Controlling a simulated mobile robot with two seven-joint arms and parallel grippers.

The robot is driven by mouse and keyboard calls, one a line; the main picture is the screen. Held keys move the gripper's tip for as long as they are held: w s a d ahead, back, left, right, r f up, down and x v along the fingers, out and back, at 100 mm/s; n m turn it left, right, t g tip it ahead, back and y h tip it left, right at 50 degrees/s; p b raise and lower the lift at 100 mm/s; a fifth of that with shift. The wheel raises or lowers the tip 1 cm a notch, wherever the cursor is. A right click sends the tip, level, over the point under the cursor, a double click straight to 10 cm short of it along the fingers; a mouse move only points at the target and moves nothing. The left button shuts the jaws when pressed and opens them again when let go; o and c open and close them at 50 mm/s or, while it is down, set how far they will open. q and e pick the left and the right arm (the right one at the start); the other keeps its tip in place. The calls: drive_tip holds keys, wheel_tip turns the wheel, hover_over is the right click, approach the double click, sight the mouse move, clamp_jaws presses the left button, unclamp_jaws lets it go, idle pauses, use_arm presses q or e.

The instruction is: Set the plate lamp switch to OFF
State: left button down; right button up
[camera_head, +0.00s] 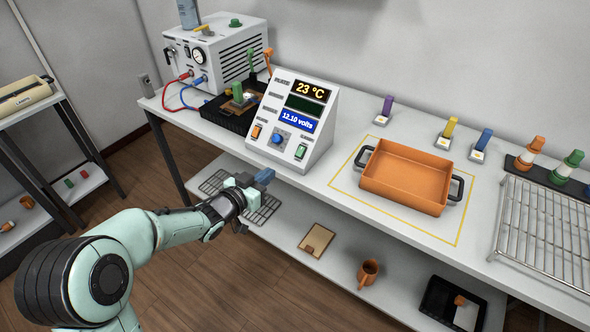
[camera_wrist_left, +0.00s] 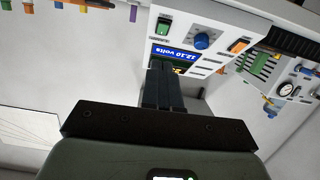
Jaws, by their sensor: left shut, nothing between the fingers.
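A white sloped control console (camera_head: 318,127) stands on the bench. It has an orange rocker switch (camera_head: 257,131) at lower left, a blue knob (camera_head: 278,139) in the middle and a green rocker switch (camera_head: 301,151) at right. I cannot read which switch is the plate lamp's. My left gripper (camera_head: 265,176) is shut and empty in front of the bench edge, below and apart from the console. In the left wrist view, upside down, its fingers (camera_wrist_left: 161,84) overlap the console's displays. The green switch (camera_wrist_left: 164,25) and orange switch (camera_wrist_left: 239,46) show beyond. My right gripper is not in view.
A black tray (camera_head: 219,111) and a white boxy instrument (camera_head: 222,50) with hoses stand left of the console. An orange pan (camera_head: 406,174) sits to its right, and a wire rack (camera_head: 545,232) farther right. A lower shelf (camera_head: 340,245) lies under the bench.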

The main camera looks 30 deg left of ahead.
use_arm(q)
drive_tip(key=r, duration=0.1)
drive_tip(key=b, duration=0.1)
approach(300, 153)
drive_tip(key=w+r, duration=0.2)
drive_tip(key=w, duration=0.1)
drive_tip(key=shift+w+d+f+b, duration=0.15)
drive_tip(key=shift+w+f+b, duration=0.3)
drive_tip(key=shift+w+f, duration=0.85)
drive_tip(key=shift+f, duration=0.3)
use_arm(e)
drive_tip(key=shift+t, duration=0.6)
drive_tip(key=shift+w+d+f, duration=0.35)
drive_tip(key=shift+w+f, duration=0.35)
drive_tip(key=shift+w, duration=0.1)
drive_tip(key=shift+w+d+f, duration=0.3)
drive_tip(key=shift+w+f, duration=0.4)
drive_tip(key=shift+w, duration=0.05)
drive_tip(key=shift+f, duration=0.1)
